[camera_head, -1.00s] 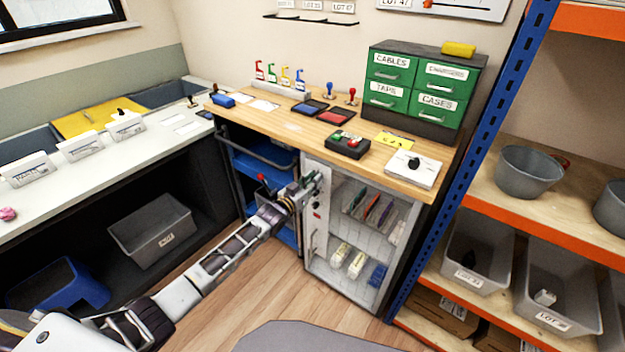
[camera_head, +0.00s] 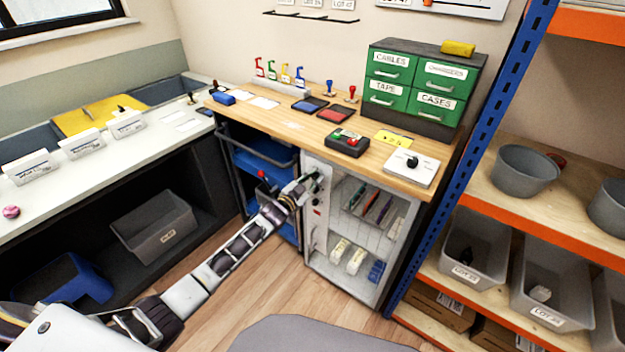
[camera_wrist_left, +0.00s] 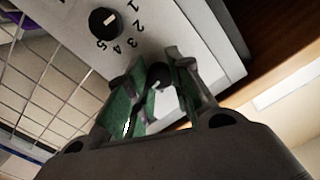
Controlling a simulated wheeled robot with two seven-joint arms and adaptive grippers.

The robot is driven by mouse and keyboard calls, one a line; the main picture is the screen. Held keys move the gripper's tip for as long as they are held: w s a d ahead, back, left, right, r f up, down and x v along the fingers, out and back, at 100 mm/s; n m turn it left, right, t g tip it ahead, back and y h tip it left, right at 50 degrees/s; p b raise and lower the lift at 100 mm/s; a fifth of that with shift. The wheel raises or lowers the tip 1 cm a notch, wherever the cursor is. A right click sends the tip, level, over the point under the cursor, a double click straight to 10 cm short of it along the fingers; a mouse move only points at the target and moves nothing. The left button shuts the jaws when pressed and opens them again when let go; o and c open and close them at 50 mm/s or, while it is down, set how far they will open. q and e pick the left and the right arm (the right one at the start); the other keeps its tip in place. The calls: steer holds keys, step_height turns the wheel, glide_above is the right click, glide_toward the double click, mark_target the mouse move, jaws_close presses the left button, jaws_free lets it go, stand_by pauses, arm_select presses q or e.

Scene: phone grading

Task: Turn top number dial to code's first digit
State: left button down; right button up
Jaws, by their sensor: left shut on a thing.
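The safe-like cabinet (camera_head: 362,225) has a pale left strip with small controls and a wire-grid front. My left gripper (camera_head: 316,182) is at the upper part of this strip. In the left wrist view my left gripper (camera_wrist_left: 153,88) has its green-padded fingers on both sides of a black dial (camera_wrist_left: 158,74), close to the panel's upper edge, and is shut on it. The fingers hide most of this dial and its digits. A second black dial (camera_wrist_left: 106,23) with a white pointer mark and printed digits around it sits beside it, free. My right gripper is not in view.
A yellow card (camera_head: 396,139) with marks too small to read lies on the wooden counter (camera_head: 290,127) above. A button box (camera_head: 347,143) and a white box with a black knob (camera_head: 412,168) stand there. The blue shelf post (camera_head: 470,150) rises at right.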

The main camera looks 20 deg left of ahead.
arm_select(q)
steer(key=shift+f, duration=0.1)
steer(key=c, duration=1.2)
jaws_free()
steer(key=shift+c, duration=0.2)
steer(key=shift+s, duration=0.1)
steer(key=v, duration=1.1)
steer(key=shift+s, duration=0.4)
steer(key=shift+s+a, duration=0.1)
steer(key=shift+a, duration=0.1)
